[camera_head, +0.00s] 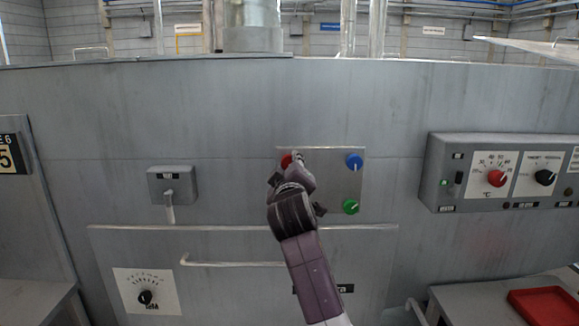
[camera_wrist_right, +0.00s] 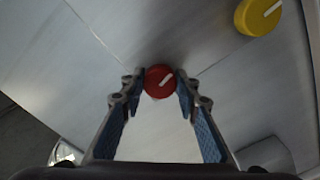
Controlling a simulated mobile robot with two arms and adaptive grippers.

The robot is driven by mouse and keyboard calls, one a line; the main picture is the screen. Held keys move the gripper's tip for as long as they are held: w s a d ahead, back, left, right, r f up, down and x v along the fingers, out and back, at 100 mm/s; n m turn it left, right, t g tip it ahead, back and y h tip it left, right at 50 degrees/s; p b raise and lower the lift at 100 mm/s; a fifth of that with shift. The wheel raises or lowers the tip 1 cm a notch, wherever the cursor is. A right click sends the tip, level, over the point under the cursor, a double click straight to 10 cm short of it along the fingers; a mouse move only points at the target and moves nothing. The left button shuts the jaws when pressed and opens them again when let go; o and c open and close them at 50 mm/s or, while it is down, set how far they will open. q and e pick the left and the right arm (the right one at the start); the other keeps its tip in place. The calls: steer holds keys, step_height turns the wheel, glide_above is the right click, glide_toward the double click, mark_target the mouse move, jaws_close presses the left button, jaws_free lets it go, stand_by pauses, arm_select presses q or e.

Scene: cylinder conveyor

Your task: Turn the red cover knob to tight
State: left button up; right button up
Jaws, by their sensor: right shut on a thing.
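The red cover knob (camera_head: 286,160) is at the upper left of a square metal plate (camera_head: 335,185) on the grey machine front. My right gripper (camera_head: 294,164) reaches up to it and partly hides it in the head view. In the right wrist view the red knob (camera_wrist_right: 159,81) sits between the tips of both fingers, which are shut on its sides. Its white mark slants toward the upper right there. No label for tight is readable. My left gripper is not in view.
A blue knob (camera_head: 354,160) and a green knob (camera_head: 351,206) share the plate. A yellow knob (camera_wrist_right: 258,15) shows in the wrist view. A lever box (camera_head: 172,186) is on the left. A control box (camera_head: 440,165) with red and black dials is on the right.

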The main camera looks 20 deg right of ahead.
steer(key=shift+f+m, duration=0.2)
steer(key=shift+m, duration=0.5)
steer(key=o, duration=1)
steer(key=shift+o, duration=0.8)
steer(key=shift+r, duration=0.15)
steer(key=v, duration=1.2)
